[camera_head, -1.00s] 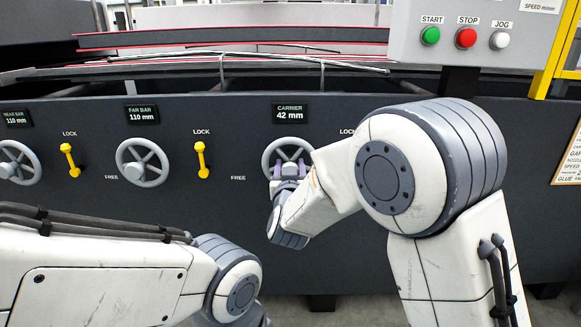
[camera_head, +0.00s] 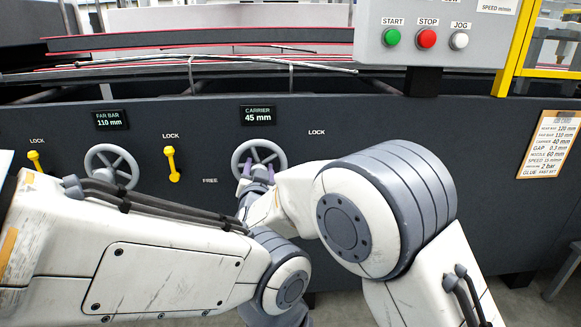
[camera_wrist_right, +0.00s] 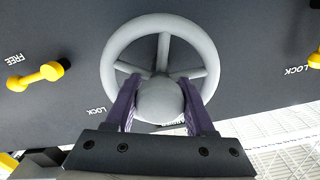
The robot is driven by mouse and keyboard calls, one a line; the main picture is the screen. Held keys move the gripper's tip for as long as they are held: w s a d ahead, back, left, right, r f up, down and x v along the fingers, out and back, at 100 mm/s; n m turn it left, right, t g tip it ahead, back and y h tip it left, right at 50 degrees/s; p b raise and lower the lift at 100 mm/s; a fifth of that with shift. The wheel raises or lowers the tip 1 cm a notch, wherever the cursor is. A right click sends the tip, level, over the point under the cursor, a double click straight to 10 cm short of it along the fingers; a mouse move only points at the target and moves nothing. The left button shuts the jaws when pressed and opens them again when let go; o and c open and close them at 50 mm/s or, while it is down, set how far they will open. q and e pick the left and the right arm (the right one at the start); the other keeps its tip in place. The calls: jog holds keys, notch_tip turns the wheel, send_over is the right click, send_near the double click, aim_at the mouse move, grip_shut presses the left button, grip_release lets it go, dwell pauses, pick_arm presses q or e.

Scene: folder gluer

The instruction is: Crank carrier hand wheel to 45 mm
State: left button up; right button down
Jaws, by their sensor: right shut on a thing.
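The carrier hand wheel (camera_head: 259,152) is a grey spoked wheel on the dark machine panel, below the carrier display (camera_head: 257,116), which reads 45 mm. In the right wrist view the wheel (camera_wrist_right: 112,52) fills the upper middle. The right gripper's fingers (camera_wrist_right: 160,105) are shut on the wheel's round grey knob (camera_wrist_right: 159,101). My left arm crosses the lower left of the head view, and its gripper is not visible.
The far bar wheel (camera_head: 111,159) and yellow lock levers (camera_head: 171,164) are to the left. The control box with START, STOP and JOG buttons (camera_head: 427,39) hangs above. A job card (camera_head: 548,143) at the right lists carrier 40 mm.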

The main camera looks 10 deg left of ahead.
dwell(0.3)
jog(key=shift+c, duration=1.4)
grip_release()
jog(key=r+p, duration=0.2)
jog(key=r, duration=0.1)
jog(key=r+p, duration=0.1)
jog(key=r, duration=0.1)
jog(key=shift+d+r, duration=0.25)
jog(key=shift+d, duration=0.15)
jog(key=s+d+r+p, duration=0.3)
jog(key=d+r, duration=0.2)
jog(key=d, duration=0.5)
jog(key=shift+s+d+r, duration=0.15)
jog(key=shift+s+r, duration=0.1)
jog(key=shift+r, duration=0.05)
